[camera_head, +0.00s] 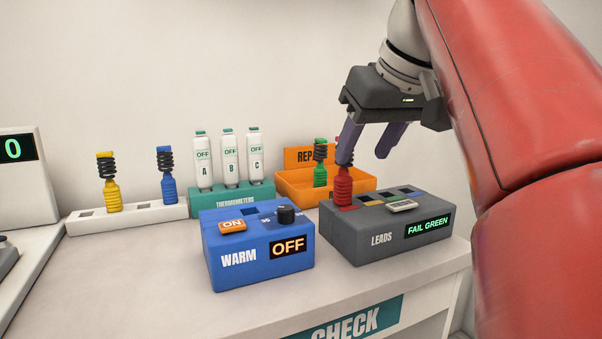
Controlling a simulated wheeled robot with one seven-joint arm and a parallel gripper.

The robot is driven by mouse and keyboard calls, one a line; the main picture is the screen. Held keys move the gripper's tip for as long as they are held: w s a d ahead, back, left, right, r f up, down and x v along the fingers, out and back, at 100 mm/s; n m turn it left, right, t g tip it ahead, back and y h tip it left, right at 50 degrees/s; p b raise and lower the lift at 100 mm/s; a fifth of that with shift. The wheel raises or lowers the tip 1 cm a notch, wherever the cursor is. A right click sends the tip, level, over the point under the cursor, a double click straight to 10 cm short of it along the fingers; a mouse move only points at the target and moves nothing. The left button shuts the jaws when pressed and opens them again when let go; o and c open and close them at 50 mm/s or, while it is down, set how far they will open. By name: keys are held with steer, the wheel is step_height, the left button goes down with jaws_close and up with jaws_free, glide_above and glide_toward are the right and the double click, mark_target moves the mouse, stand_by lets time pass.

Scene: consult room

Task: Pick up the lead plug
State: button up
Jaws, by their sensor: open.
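A red lead plug (343,188) stands upright at the left end of the grey LEADS box (352,242), whose display reads FAIL GREEN. A yellow plug (111,192) and a blue plug (168,187) stand in a white rack (130,218) at left. My gripper (364,160) is open, its fingers pointing down over the LEADS box. The left finger overlaps the red plug's black coiled top in view; whether it touches cannot be told.
A blue WARM box (225,278) reading OFF stands left of the LEADS box. Behind it is a teal thermometer rack (232,197) with white thermometers A, B and C. A white device with a green display (18,148) is at far left. The front left counter is bare.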

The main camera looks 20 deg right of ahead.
mark_target(346, 178)
steer(key=x, duration=0.4)
steer(key=b+x, duration=0.1)
steer(key=x, duration=0.2)
steer(key=shift+w+d+f+b, duration=0.1)
steer(key=shift+w+b, duration=0.2)
steer(key=shift+w, duration=0.25)
steer(key=c, duration=1.1)
step_height(346, 178, up, 8)
steer(key=shift+f+p, duration=0.2)
steer(key=shift+p, duration=0.95)
steer(key=shift+r, duration=1.25)
